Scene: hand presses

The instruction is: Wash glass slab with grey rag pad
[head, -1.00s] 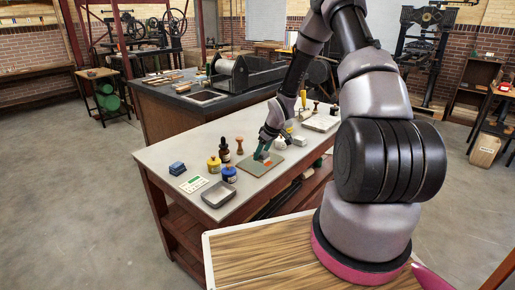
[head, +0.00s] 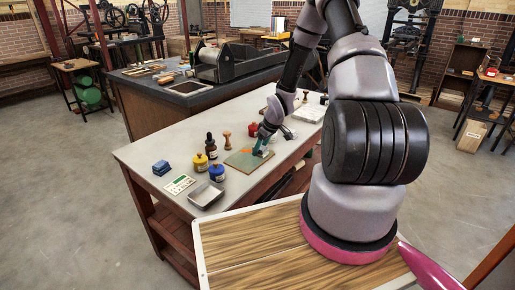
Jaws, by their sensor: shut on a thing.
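The glass slab (head: 240,163) lies flat on the grey-topped bench, a greenish-grey rectangle with an orange-red patch near its far edge. My gripper (head: 262,150), with teal fingers, points down over the right part of the slab. It is shut on a small greyish thing, probably the grey rag pad (head: 263,154). The pad is mostly hidden by the fingers and too small to make out clearly. It seems to be at or just above the slab's surface; I cannot tell if it touches.
Left of the slab stand a yellow bottle (head: 200,163), a dark dropper bottle (head: 211,147), a blue bottle (head: 217,172) and a wooden-handled tool (head: 228,141). A red jar (head: 252,130) stands behind it.

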